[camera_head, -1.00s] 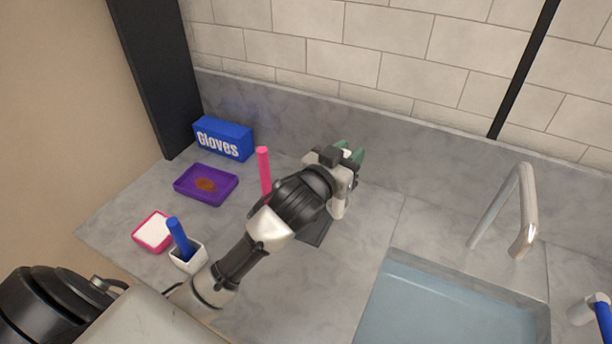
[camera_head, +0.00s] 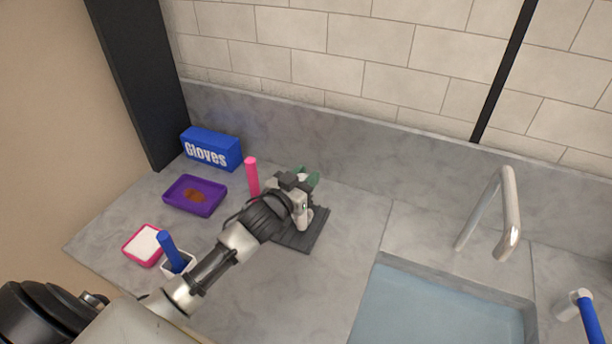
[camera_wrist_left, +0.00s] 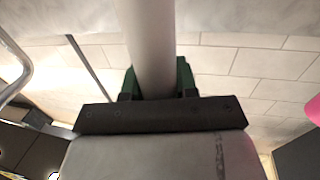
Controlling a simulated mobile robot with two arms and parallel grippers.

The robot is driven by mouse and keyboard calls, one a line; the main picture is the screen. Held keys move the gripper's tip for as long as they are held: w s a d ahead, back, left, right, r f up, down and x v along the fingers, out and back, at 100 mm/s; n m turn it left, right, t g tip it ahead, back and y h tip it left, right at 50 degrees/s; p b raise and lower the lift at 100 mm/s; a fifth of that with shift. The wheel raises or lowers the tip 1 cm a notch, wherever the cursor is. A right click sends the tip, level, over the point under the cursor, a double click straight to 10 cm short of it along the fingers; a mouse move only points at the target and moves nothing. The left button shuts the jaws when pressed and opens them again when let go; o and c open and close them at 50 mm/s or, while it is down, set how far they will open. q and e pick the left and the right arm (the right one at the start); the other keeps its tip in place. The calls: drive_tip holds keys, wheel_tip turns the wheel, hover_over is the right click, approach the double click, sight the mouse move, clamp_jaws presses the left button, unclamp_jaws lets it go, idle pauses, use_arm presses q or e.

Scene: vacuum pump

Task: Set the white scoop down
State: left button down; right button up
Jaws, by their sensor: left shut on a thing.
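My left gripper (camera_head: 305,178), with green fingertips, is above the back part of a dark grey mat (camera_head: 314,240) on the counter. It is shut on a pale rod-like part of the white scoop (camera_wrist_left: 152,45), which runs between the fingers in the left wrist view. In the head view my gripper and wrist hide most of the scoop, and I cannot tell whether it touches the mat. My right gripper is not in view.
A pink cylinder (camera_head: 252,176) stands close left of my gripper. Further left are a blue gloves box (camera_head: 211,149), a purple tray (camera_head: 182,203), a pink-rimmed white dish (camera_head: 143,244) and a white cup (camera_head: 178,264) with a blue stick. A sink (camera_head: 440,305) lies right.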

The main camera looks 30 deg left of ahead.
use_arm(q)
drive_tip(key=shift+f, duration=0.15)
drive_tip(key=c, duration=0.9)
unclamp_jaws()
drive_tip(key=shift+c, duration=0.2)
drive_tip(key=shift+o, duration=0.4)
drive_tip(key=s+a+b, duration=0.1)
drive_tip(key=s+b, duration=0.1)
drive_tip(key=s, duration=1)
drive_tip(key=shift+a+r, duration=0.2)
drive_tip(key=shift+a, duration=0.15)
